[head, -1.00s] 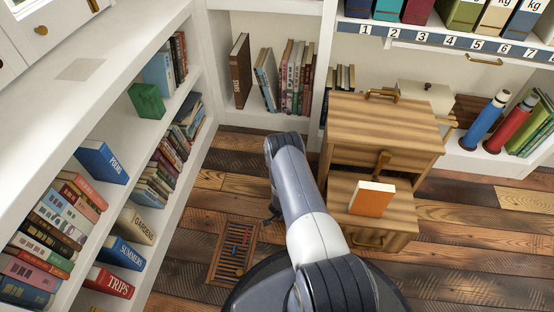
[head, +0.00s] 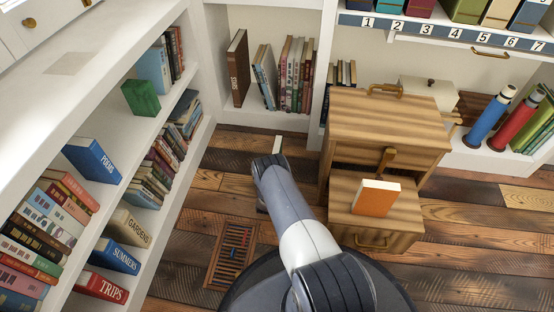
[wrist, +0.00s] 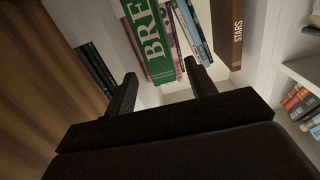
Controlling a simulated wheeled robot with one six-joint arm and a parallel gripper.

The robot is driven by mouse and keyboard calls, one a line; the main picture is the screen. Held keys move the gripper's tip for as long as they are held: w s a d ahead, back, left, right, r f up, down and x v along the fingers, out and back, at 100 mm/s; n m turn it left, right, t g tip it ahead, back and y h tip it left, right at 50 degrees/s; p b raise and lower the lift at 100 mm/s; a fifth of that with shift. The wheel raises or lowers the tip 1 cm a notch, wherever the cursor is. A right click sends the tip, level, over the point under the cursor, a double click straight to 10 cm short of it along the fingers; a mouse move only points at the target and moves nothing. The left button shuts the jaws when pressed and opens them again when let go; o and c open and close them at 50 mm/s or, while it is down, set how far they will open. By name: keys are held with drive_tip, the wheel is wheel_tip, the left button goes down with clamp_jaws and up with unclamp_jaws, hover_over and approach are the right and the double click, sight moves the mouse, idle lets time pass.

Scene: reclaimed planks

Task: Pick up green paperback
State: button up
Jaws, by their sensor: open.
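A green book (wrist: 152,38) with large white letters reading "BRE" shows upright in the wrist view, ahead of my gripper (wrist: 160,72). My gripper is open; its two dark fingers point toward the book's lower end, with no grip on it visible. In the head view a thin pale and green upright shape (head: 277,146) shows just beyond the end of my arm and may be this book. The arm hides my gripper there. Another green book-like block (head: 141,98) sits on the left shelf.
Bookshelves line the left and back. A floor vent (head: 232,255) lies left of my arm.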

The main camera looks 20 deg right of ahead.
sight(277, 150)
drive_tip(key=b+x, duration=0.3)
drive_tip(key=x, duration=0.4)
drive_tip(key=shift+c, duration=0.2)
drive_tip(key=shift+a, duration=0.1)
clamp_jaws()
idle(0.4)
